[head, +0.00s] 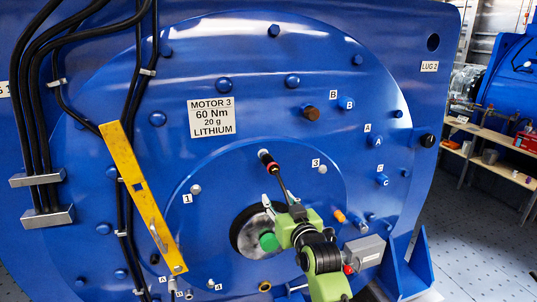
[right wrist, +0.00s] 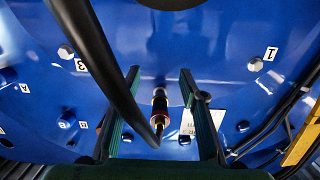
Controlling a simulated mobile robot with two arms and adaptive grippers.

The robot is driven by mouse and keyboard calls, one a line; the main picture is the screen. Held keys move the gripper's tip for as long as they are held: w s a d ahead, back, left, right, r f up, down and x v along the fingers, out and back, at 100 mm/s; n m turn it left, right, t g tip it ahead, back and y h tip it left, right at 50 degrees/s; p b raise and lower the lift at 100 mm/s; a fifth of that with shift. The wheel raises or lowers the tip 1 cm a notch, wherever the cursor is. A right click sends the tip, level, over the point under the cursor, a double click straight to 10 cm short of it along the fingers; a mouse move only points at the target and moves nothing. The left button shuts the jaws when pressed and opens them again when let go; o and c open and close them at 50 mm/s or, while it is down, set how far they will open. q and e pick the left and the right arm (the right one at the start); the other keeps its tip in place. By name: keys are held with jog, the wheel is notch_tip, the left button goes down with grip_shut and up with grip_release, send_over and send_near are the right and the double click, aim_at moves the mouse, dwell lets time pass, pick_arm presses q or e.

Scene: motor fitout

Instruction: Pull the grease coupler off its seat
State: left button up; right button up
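The grease coupler (head: 268,161) is a short dark cylinder with a red ring, on a pale seat (head: 262,152) on the blue motor face, above the central hub. A black hose runs down from it towards my right arm. My right gripper (head: 280,197) is below the coupler in the head view. In the right wrist view, its two green fingers (right wrist: 160,76) are spread wide, with the coupler (right wrist: 159,106) showing in the gap. Neither finger visibly touches it. The hose (right wrist: 108,65) crosses in front of the left finger there. My left gripper is not in view.
A yellow bar (head: 140,190) slants across the motor's left side, near black cables (head: 137,70). Bolts and lettered fittings stud the face. A label plate (head: 212,117) reads MOTOR 3. A grey box (head: 364,250) and orange fitting (head: 340,216) sit right of my right arm.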

aim_at(274, 170)
jog(key=shift+t+y, duration=0.3)
jog(key=shift+t, duration=0.3)
jog(key=r, duration=0.8)
jog(key=shift+s+a+r+p, duration=0.1)
jog(key=shift+a+r+p, duration=0.15)
jog(key=shift+p, duration=0.1)
jog(key=shift+w+a+f+b, duration=0.1)
jog(key=shift+w+a+b, duration=0.05)
jog(key=shift+w+b, duration=0.35)
jog(key=b+x, duration=0.2)
jog(key=x, duration=0.4)
jog(key=shift+b+x, duration=0.45)
jog(key=shift+x, duration=0.55)
jog(key=shift+p, duration=0.45)
